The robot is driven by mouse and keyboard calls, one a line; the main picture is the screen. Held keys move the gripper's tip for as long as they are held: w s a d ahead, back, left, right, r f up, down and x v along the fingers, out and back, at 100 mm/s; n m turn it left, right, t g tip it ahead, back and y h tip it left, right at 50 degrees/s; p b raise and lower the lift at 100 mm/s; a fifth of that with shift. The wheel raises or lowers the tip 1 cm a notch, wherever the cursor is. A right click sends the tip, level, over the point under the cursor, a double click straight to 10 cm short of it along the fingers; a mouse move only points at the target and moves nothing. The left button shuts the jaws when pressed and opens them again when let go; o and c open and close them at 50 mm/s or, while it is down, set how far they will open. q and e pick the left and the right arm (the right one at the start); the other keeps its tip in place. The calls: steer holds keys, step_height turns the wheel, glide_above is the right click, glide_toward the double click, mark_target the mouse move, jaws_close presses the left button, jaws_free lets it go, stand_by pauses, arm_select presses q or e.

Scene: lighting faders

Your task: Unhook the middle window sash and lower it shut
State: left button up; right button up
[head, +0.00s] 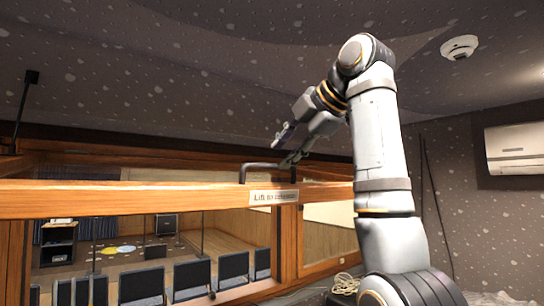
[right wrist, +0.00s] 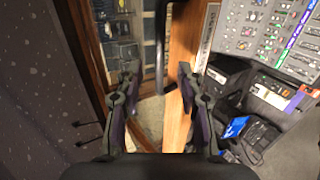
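The window sash shows in the head view as a wide orange wooden rail (head: 130,198) with a white label (head: 273,197). A dark bar handle (head: 262,166) stands up from its top edge. My right gripper (head: 286,146) is just above the handle, fingers pointing down and left. In the right wrist view its two fingers (right wrist: 159,72) are apart, with the dark handle (right wrist: 161,45) showing between or just beyond the tips. Contact cannot be told. A dark rod with a block at its top (head: 30,77) rises at the far left; whether it is the sash's hook is unclear. My left gripper is out of view.
A desk with faders (right wrist: 270,30) and dark boxes (right wrist: 260,135) lie at the right of the wrist view. Rows of chairs (head: 192,278) stand beyond the window. A coiled cable (head: 345,284) lies at lower right. The speckled ceiling (head: 200,75) slopes overhead.

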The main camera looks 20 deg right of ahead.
mark_target(271, 165)
steer(key=x, duration=0.4)
steer(key=shift+w+d+p, duration=0.1)
steer(key=shift+w+p, duration=0.15)
steer(key=shift+p, duration=0.15)
steer(key=shift+w+f, duration=0.1)
steer(key=shift+f, duration=0.05)
steer(key=shift+w+a+f, duration=0.25)
steer(key=shift+w+f, duration=0.05)
steer(key=shift+w, duration=0.05)
steer(key=shift+w+a+f, duration=0.15)
steer(key=shift+w+a, duration=0.05)
steer(key=shift+w, duration=0.15)
steer(key=shift+c, duration=1.5)
steer(key=shift+d, duration=0.1)
steer(key=c, duration=0.5)
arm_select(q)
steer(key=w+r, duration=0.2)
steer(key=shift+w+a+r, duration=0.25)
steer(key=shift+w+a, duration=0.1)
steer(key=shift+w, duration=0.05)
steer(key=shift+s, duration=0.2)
